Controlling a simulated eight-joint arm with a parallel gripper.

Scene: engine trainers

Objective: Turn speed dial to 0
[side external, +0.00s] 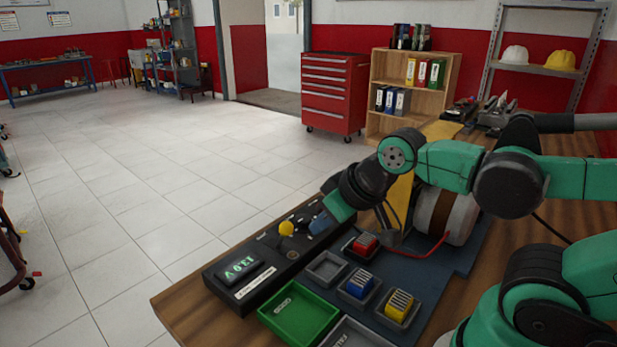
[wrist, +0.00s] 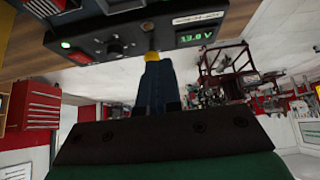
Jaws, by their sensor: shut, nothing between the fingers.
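A black control box (side external: 262,266) lies along the bench edge, with a lit green voltage display (side external: 238,268) reading about 13 V. A yellow knob (side external: 286,228) stands on its top. In the wrist view, a round black dial with marks around it (wrist: 115,46) sits beside the yellow knob (wrist: 151,54); it looks like the speed dial, but its setting is too small to read. My gripper (wrist: 155,62) is shut and empty, its dark blue fingers pointing at the panel by the yellow knob. In the side view my gripper (side external: 320,223) is over the box's far end, hiding part of it. Contact is unclear.
A cylindrical motor (side external: 447,214) with a red wire stands close to my wrist. Open floor lies beyond the bench.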

